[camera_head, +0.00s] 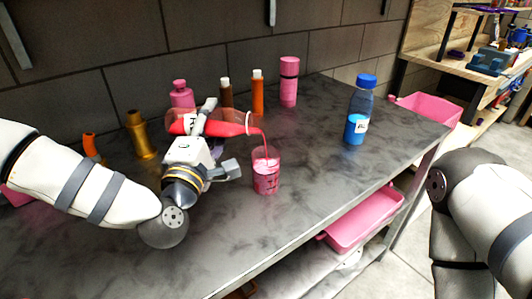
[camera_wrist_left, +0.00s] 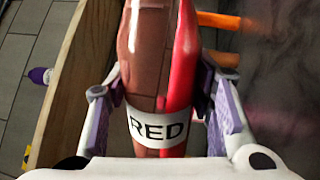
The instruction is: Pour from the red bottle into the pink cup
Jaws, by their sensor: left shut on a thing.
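The red bottle (camera_head: 220,128) is tilted nearly flat above the table, mouth to the right. A thin stream of red liquid runs from its mouth down into the pink cup. The pink cup (camera_head: 266,176) stands upright on the table just right of my left gripper, with pinkish-red contents. My left gripper (camera_head: 208,130) is shut on the bottle. In the left wrist view the bottle (camera_wrist_left: 150,85), with a white label reading RED, sits between the two fingers (camera_wrist_left: 160,120), red liquid along one side. My right arm shows at the right edge of the head view; its gripper is out of view.
On the dark table (camera_head: 330,175), a blue-capped bottle (camera_head: 358,112) stands right, and a pink cylinder (camera_head: 289,82), two slim bottles (camera_head: 257,92) and a pink bottle (camera_head: 181,95) stand behind. A gold bottle (camera_head: 139,135) stands left. A pink bin (camera_head: 365,220) is below the table's front edge.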

